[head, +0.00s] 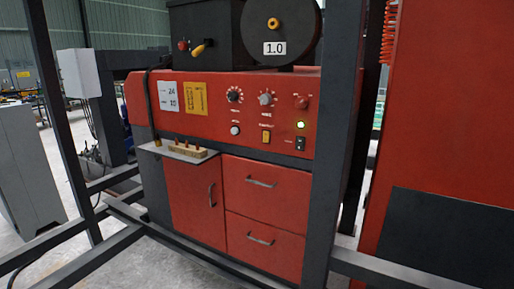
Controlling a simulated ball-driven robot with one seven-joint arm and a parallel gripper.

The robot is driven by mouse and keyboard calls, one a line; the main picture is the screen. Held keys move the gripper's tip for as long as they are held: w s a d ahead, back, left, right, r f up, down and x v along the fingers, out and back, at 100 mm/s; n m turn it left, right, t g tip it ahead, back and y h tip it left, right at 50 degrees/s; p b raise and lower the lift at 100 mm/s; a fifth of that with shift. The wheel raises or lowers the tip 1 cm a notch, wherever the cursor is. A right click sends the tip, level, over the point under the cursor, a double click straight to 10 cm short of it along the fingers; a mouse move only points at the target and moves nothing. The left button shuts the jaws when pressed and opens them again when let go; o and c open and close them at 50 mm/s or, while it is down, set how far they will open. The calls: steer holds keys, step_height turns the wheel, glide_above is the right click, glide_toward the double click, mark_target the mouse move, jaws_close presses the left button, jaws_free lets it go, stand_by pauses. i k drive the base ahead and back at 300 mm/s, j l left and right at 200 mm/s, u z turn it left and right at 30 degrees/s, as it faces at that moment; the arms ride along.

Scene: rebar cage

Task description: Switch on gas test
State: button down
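The red welding machine (180,100) stands behind dark frame posts. The small labels are too blurred to read, so I cannot tell which control is the gas test or the rocker's position. My gripper is not in view.
A dark vertical post (341,130) stands right of the panel, and low dark rails (150,240) cross in front of the machine. A small shelf (178,152) juts out at the panel's lower left. A big red cabinet (440,110) fills the right side.

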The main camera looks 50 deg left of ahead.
mark_target(266, 134)
steer(key=k+l, duration=0.15)
steer(key=k, duration=0.35)
steer(key=k+l+u, duration=0.1)
steer(key=k, duration=0.4)
steer(key=k+j, duration=0.25)
steer(key=k+j+u, duration=0.15)
steer(key=j, duration=0.35)
steer(key=i+j, duration=0.1)
steer(key=j, duration=0.25)
steer(key=j+u, duration=0.1)
steer(key=j, duration=0.25)
steer(key=i+j, duration=0.15)
steer(key=j, duration=0.2)
steer(key=i+j+u, duration=0.1)
steer(key=j, duration=0.25)
steer(key=i+j, duration=0.4)
steer(key=i+j+u, duration=0.1)
steer(key=i+j, duration=0.25)
steer(key=i, duration=0.25)
steer(key=i+j+u, duration=0.1)
steer(key=i+j, duration=0.25)
steer(key=i, duration=0.15)
steer(key=i+j, duration=0.3)
steer(key=i, duration=0.25)
